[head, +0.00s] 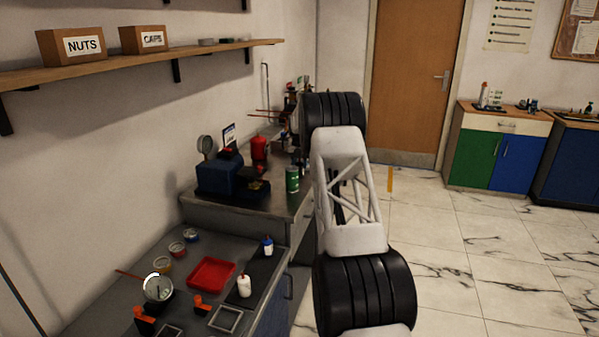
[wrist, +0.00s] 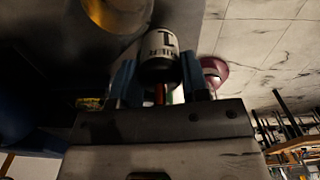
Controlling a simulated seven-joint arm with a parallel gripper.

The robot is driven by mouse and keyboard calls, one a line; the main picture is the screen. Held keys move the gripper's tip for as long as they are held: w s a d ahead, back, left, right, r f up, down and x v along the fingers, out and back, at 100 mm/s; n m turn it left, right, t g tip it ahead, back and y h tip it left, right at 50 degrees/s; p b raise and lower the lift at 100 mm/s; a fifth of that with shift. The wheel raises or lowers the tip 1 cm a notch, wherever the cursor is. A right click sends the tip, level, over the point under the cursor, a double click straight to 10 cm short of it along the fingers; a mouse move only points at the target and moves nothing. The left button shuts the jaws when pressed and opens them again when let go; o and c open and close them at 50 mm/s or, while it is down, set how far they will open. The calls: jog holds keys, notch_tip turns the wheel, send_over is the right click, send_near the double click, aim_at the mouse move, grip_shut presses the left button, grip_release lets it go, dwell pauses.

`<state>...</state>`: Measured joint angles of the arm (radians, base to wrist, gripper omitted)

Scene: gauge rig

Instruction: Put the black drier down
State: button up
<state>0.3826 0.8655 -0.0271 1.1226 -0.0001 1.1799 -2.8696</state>
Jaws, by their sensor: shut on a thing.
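The black drier (wrist: 160,68) is a short cylinder with a black end and a white band with dark lettering. It sits between the two blue fingers of my gripper (wrist: 158,80) in the wrist view. My gripper is shut on it. In the head view my own arm hides the gripper and the drier, over the right end of the far bench. I cannot tell whether the drier touches a surface.
In the wrist view a brass round part (wrist: 118,10) and a maroon round part (wrist: 214,72) lie close to the fingers. Open floor (head: 480,240) lies right.

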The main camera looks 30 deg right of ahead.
aim_at(300, 170)
jog(key=shift+f, duration=1.65)
jog(key=shift+f, duration=0.15)
jog(key=o, duration=1)
notch_tip(300, 170, up, 12)
jog(key=shift+r, duration=0.15)
